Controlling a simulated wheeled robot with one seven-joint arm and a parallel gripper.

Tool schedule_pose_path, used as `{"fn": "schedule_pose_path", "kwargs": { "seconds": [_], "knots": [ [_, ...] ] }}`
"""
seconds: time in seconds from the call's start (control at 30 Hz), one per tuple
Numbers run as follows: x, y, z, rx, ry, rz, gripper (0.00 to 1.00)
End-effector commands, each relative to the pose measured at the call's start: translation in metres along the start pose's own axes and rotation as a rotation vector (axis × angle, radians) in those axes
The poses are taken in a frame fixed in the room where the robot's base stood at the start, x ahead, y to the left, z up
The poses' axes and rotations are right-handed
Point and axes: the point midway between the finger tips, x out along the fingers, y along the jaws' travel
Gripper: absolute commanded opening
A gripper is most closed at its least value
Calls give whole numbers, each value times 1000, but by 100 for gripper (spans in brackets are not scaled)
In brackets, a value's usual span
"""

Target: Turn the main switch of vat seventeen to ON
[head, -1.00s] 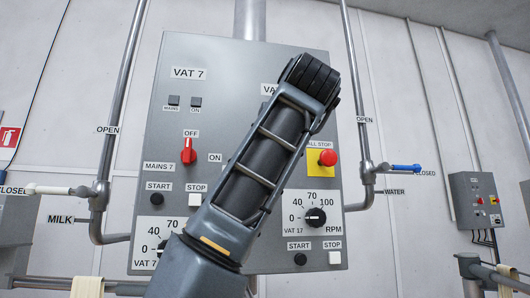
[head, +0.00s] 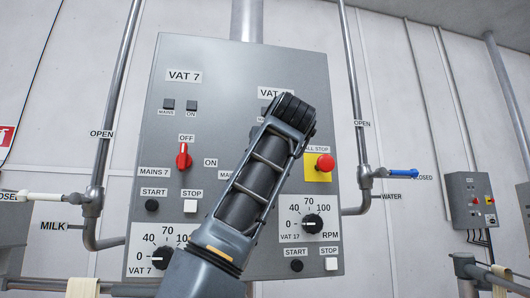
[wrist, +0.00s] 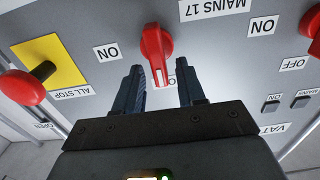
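The red main switch of vat 17 (wrist: 154,50) is in the wrist view, which shows the panel upside down, beside the MAINS 17 label (wrist: 215,8). Its handle points down in that picture, towards a label partly hidden behind it and my gripper. Its ON label (wrist: 107,52) is to the left. My gripper (wrist: 161,82) is open, with one finger on each side of the handle's lower end; I cannot tell whether they touch it. In the head view my arm hides this switch and my gripper. The grey panel (head: 225,95) fills the middle there.
The red vat 7 switch (head: 183,157) points up to OFF. The red ALL STOP button (head: 325,163) on its yellow plate is right of my arm. Speed dials and START and STOP buttons sit lower down. Pipes with a white milk handle and a blue water handle (head: 402,173) flank the panel.

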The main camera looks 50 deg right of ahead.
Motion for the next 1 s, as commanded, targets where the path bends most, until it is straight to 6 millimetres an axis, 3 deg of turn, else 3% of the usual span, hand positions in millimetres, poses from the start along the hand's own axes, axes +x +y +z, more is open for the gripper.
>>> {"fn": "schedule_pose_path", "kwargs": {
  "seconds": [0.4,0.77,1.0],
  "knots": [
    [0,0,0,0,0,0,0],
    [0,0,0,18,0,0,0],
    [0,2,0,124,0,0,0]
  ]
}}
